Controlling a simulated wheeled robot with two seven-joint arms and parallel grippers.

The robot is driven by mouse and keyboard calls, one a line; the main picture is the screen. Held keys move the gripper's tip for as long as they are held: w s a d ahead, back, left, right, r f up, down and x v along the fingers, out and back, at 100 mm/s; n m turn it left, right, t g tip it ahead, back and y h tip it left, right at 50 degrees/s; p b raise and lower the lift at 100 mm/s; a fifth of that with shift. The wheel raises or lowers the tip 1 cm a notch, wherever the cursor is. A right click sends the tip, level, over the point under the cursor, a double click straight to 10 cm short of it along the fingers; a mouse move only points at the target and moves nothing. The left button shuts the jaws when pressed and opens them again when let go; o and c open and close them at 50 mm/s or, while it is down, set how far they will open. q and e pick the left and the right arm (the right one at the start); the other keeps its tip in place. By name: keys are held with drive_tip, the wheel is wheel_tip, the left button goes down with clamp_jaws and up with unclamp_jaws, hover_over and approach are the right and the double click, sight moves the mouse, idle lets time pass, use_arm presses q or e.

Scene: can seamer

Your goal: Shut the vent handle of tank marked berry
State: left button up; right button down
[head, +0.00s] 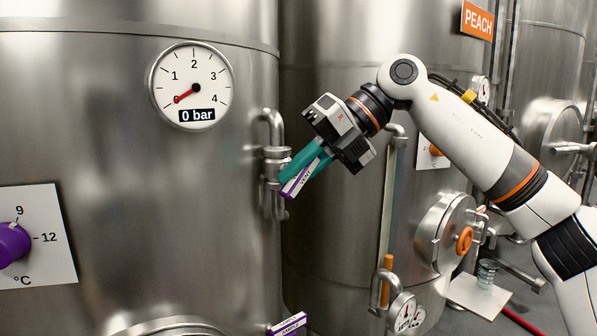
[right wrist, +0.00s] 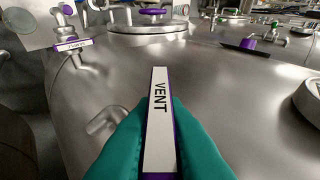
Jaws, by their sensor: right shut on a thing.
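The vent handle (head: 294,186) is purple with a white label reading VENT. It sits on the valve of a bent steel pipe (head: 272,130) on the right side of the left tank (head: 100,110). In the head view it slopes up to the right, out from the pipe. My right gripper (head: 300,164) has its teal fingers shut on the handle, one finger on each side. In the right wrist view the handle (right wrist: 160,115) stands between both fingers. No berry sign shows in either view. My left gripper is not in view.
A pressure gauge (head: 191,86) on the left tank reads about 0 bar. A purple dial (head: 12,244) is at the left edge. A purple sample handle (head: 288,324) is below the vent. The tank behind carries an orange PEACH sign (head: 477,20).

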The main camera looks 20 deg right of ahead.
drive_tip(key=c, duration=1.5)
unclamp_jaws()
drive_tip(key=shift+d, duration=0.1)
drive_tip(key=b+v, duration=0.1)
drive_tip(key=v, duration=1.1)
